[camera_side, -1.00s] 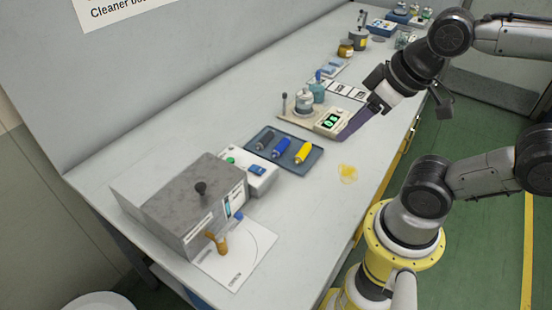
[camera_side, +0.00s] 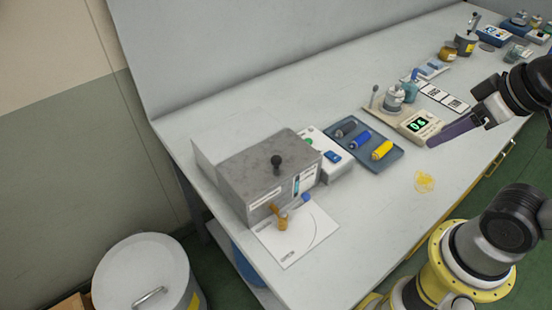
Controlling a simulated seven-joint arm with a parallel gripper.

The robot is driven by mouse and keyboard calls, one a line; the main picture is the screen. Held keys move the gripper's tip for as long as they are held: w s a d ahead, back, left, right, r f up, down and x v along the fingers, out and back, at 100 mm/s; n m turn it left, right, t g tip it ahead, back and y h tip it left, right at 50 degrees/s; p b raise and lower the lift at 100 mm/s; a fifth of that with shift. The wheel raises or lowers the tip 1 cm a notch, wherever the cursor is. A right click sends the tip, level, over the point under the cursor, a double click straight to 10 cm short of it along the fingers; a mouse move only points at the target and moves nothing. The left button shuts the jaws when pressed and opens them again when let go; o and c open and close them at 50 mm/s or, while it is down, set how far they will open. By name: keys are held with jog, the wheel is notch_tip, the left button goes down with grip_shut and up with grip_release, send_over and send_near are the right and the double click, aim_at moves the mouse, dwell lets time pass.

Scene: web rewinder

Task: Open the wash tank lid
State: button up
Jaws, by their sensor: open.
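The wash tank (camera_side: 245,193) is a grey metal box near the left end of the bench. Its lid (camera_side: 262,152) is a speckled grey plate lying flat and closed on top, with a black knob (camera_side: 276,161) standing on it. My gripper (camera_side: 440,137) is at the right, over the bench beside the scale, well apart from the tank. Its dark purple finger points left and down; the other finger is hidden. I see nothing held in it.
A blue tray (camera_side: 370,152) holds dark, blue and yellow cylinders. A scale (camera_side: 420,125) shows green digits. A yellow spill (camera_side: 425,181) marks the bench. A brass valve (camera_side: 282,220) stands at the tank's front over a white sheet (camera_side: 300,242). A lidded bin (camera_side: 145,275) stands on the floor.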

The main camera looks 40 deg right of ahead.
jog(key=shift+o, duration=0.6)
jog(key=w+a+r+n+g, duration=0.1)
jog(key=w+a+r+n, duration=0.15)
jog(key=w+r, duration=0.45)
jog(key=n+g, duration=0.5)
jog(key=n, duration=0.2)
send_over(276, 159)
notch_tip(276, 159, down, 8)
jog(key=shift+m, duration=0.25)
notch_tip(276, 159, down, 13)
grip_shut()
